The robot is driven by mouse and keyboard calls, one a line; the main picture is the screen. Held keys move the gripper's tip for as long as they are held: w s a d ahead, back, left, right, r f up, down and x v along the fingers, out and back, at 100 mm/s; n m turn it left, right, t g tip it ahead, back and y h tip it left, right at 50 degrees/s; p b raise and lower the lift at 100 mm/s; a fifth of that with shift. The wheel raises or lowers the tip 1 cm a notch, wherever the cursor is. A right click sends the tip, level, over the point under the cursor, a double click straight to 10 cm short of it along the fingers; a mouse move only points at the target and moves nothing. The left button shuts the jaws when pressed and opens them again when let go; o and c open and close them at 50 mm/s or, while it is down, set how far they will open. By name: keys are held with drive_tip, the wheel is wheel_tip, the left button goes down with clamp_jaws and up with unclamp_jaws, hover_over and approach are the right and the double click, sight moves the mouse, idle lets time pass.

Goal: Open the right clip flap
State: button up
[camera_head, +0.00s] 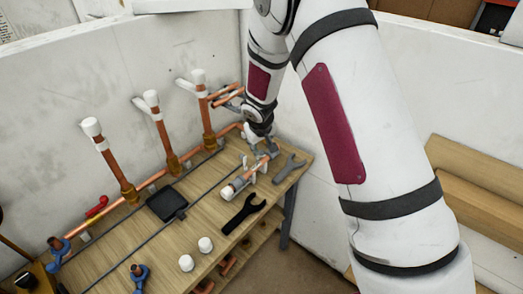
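Three upright copper pipes with white tops stand along the back of the bench. The left pipe (116,166), middle pipe (162,136) and right pipe (206,115) each rise from a brass fitting. White pieces that may be clips sit beside the middle top (138,102) and the right top (186,85); I cannot make out a flap on either. My gripper (259,148) points down at the bench's right end, right of and below the right pipe's top. It is close to a copper piece with grey fittings (244,177). Its fingers are too small to read, and contact is unclear.
The wooden bench (115,250) holds a dark square tool (167,204), a black wrench (243,213), a grey wrench (289,168), two white caps (205,244), a red valve handle (97,207) and blue clamps (138,276). White walls close in behind. Wooden boards (480,205) lie at right.

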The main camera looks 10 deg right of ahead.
sight(261, 151)
drive_tip(key=x, duration=0.5)
drive_tip(key=shift+w+f, duration=0.1)
drive_tip(key=shift+f, duration=0.2)
clamp_jaws()
